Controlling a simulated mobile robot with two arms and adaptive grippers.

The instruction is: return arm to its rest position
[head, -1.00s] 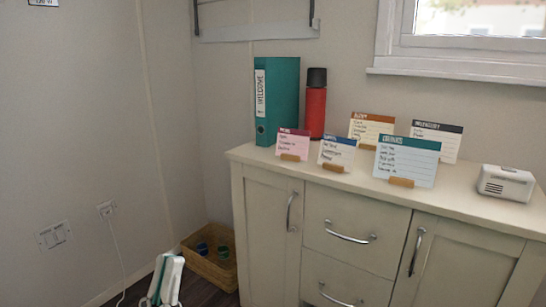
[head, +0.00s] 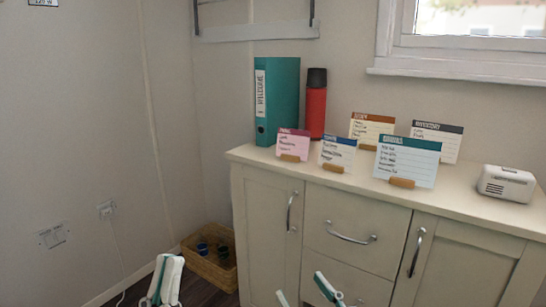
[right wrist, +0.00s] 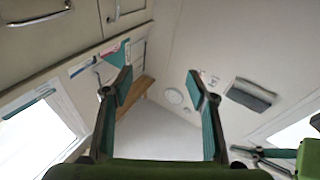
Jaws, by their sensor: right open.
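My right gripper (head: 301,288) shows at the bottom edge of the head view, in front of the cabinet drawers. Its two teal-tipped fingers stand apart. In the right wrist view the same gripper (right wrist: 160,87) is open, with nothing between its fingers. My left gripper (head: 164,280) is at the bottom left of the head view, in front of the floor and wicker basket. Its white and teal parts show, but its opening is not clear. No object is seen held. Most of both arms is out of the head view.
A cream cabinet (head: 265,215) fills the right side. On it stand a teal binder (head: 277,100), a red flask (head: 315,108), several cards on wooden holders and a white appliance (head: 506,183). A wicker basket (head: 208,268) sits on the floor. The cabinet top's front right is clear.

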